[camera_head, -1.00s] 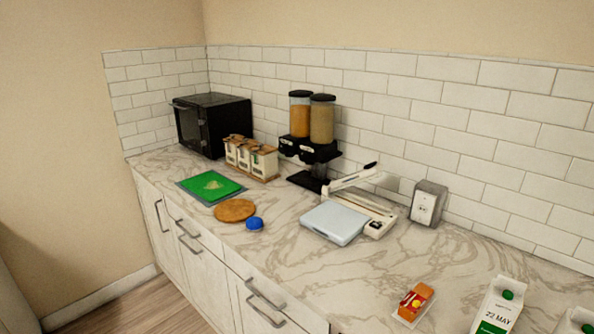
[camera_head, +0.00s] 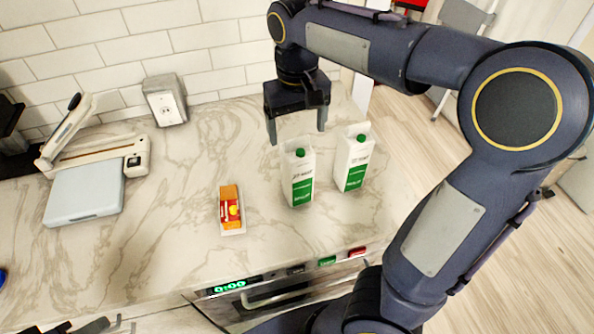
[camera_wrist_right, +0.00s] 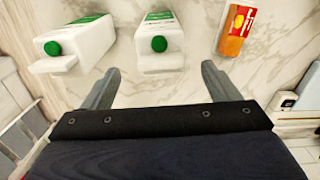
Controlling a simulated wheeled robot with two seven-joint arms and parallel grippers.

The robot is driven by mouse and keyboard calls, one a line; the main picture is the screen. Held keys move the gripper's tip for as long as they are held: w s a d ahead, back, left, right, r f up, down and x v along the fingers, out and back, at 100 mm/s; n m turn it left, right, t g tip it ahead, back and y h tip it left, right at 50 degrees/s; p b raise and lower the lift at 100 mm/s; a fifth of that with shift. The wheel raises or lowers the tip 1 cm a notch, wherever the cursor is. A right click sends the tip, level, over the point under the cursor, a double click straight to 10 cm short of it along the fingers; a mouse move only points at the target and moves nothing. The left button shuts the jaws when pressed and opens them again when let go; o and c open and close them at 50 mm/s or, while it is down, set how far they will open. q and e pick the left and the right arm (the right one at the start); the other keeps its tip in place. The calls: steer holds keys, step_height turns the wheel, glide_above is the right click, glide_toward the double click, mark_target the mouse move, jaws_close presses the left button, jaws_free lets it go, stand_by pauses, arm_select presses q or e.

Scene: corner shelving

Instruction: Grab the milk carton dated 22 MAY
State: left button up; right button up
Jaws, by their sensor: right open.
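Two white milk cartons with green caps and green lower bands stand upright on the marble counter. The left carton (camera_head: 298,180) carries a small date that reads 22 MAY in the earlier head view; it is the middle item in the right wrist view (camera_wrist_right: 160,42). The other carton (camera_head: 352,165) stands to its right; its date is not readable. My right gripper (camera_head: 297,127) is open and empty, just behind and above the left carton. In the right wrist view its fingers (camera_wrist_right: 160,74) point toward that carton, with the cap between their lines. My left gripper is not in view.
An orange-and-red package (camera_head: 232,210) lies left of the cartons. A white scale (camera_head: 85,190), a slicer-like device (camera_head: 95,155) and a wall-side socket box (camera_head: 165,100) are farther left. An oven with a lit display (camera_head: 228,286) is below the counter's front edge.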

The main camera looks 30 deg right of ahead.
mark_target(297, 148)
step_height(297, 148, down, 7)
steer(key=shift+s+f+p, duration=0.1)
steer(key=shift+f+p, duration=0.1)
steer(key=shift+p, duration=0.1)
steer(key=shift+r, duration=0.1)
jaws_close()
stand_by(0.5)
